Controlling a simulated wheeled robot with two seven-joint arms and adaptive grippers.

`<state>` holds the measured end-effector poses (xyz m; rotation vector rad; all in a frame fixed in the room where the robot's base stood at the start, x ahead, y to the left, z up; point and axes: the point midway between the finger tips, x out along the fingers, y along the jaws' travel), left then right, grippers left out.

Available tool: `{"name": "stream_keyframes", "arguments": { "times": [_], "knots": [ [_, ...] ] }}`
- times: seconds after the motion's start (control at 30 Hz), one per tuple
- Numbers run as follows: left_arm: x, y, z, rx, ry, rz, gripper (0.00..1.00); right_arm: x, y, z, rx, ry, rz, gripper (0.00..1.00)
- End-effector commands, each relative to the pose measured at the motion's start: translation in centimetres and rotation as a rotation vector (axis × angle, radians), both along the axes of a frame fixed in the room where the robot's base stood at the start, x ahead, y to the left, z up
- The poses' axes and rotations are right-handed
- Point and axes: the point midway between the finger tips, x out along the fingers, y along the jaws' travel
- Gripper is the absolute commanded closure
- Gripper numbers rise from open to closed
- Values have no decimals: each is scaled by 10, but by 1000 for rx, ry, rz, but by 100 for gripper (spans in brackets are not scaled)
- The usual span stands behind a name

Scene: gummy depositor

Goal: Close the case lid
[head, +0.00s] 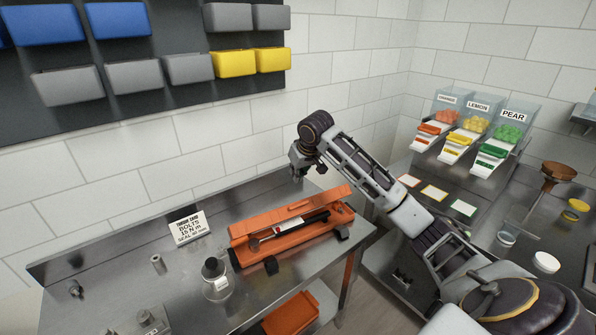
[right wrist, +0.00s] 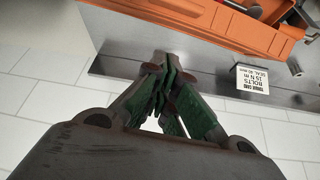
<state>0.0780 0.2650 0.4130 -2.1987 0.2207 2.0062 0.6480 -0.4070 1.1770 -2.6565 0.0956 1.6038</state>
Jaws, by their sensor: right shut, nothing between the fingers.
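The orange case (head: 308,246) sits on the steel bench in the head view, with a dark and silver wrench (head: 290,229) lying in it. Its lid (head: 290,212) stands open along the back side, towards the wall. My right gripper (head: 298,173) is above and behind the case, near the wall, apart from the lid. In the right wrist view its green-padded fingers (right wrist: 168,68) are shut and empty, and part of the orange case (right wrist: 195,28) shows beyond them. My left gripper is not in view.
A white torque card (head: 188,227) stands left of the case. A dark-topped bottle (head: 213,270) and a small metal cylinder (head: 157,264) stand on the bench's left part. An orange bin (head: 291,314) is below the bench. Candy dispensers (head: 490,145) stand on the right counter.

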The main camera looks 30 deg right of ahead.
Motion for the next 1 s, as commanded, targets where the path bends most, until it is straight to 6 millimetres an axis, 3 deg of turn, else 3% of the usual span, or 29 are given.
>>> {"name": "stream_keyframes", "arguments": {
  "times": [0.57, 1.0],
  "knots": [
    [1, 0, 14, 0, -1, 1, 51, 32, -2, -60, 1, 1, -1, 100],
    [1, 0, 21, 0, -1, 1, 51, 14, -1, -77, 0, 0, 1, 100]
  ]
}}
